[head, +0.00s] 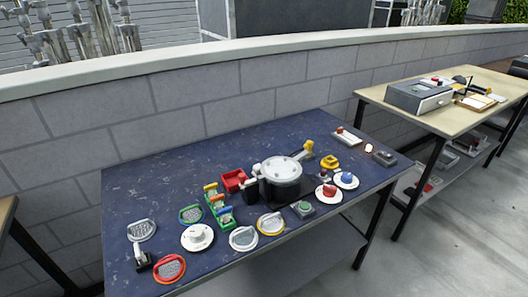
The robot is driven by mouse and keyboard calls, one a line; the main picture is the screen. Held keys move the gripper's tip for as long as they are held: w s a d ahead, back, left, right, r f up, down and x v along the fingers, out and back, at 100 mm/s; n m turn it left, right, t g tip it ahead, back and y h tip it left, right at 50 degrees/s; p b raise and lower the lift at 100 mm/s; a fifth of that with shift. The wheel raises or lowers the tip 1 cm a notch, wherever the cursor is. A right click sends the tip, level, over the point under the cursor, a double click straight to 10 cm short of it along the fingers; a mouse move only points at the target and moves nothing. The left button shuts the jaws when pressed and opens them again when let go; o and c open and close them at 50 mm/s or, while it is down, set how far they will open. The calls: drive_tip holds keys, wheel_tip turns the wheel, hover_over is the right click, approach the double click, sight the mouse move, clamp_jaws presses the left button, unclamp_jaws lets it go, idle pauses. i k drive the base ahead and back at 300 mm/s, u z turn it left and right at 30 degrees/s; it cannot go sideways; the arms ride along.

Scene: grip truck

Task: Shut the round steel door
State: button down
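A round steel disc (283,168), the likely door, lies face up on top of a dark drum-like body (281,190) near the middle of the blue table (130,192). A yellow-tipped part (308,147) sticks up behind its right side, and dark fittings sit at its left. The view is too small to tell whether the door is ajar or flush. My gripper is not in view.
A red bin (233,180) stands left of the drum. Round handled discs, including a red-rimmed one (170,268), lie around the front and left. Small switches are at right. A block wall (200,92) runs behind. A second table (440,115) stands right.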

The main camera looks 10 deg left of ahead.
sight(285, 170)
drive_tip(key=u, duration=0.45)
drive_tip(key=i, duration=0.95)
drive_tip(key=u, duration=0.65)
